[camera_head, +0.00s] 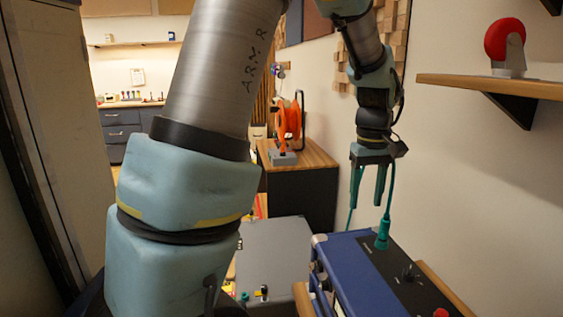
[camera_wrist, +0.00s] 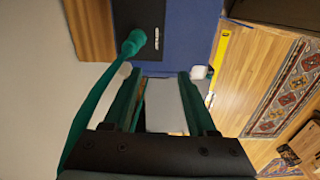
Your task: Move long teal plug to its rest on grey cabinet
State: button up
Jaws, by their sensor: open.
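The long teal plug (camera_head: 382,235) stands upright at the black panel on top of the blue amp (camera_head: 350,270), and its teal cable rises past my gripper. In the wrist view the plug (camera_wrist: 133,42) is up and left of the fingers, at the panel's edge. My gripper (camera_head: 368,198) points down above the amp, open, with nothing held between its fingers. The fingers (camera_wrist: 158,78) are apart from the plug in the wrist view. The grey cabinet (camera_head: 278,250) stands left of and beyond the amp. I cannot make out the plug's rest.
A wooden-topped dark counter (camera_head: 305,155) with an orange cable reel (camera_head: 290,120) stands behind the cabinet. My own arm hides much of the left middle.

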aim_at(386, 219)
jog(key=d, duration=0.1)
jog(key=s+d+r, duration=0.1)
jog(key=d, duration=0.3)
jog(key=shift+s+r, duration=0.2)
jog(key=shift+r, duration=0.1)
jog(key=shift+f, duration=0.15)
notch_tip(386, 219, down, 9)
jog(key=b, duration=0.6)
jog(key=shift+p, duration=0.4)
dwell(0.7)
grip_shut()
dwell(0.5)
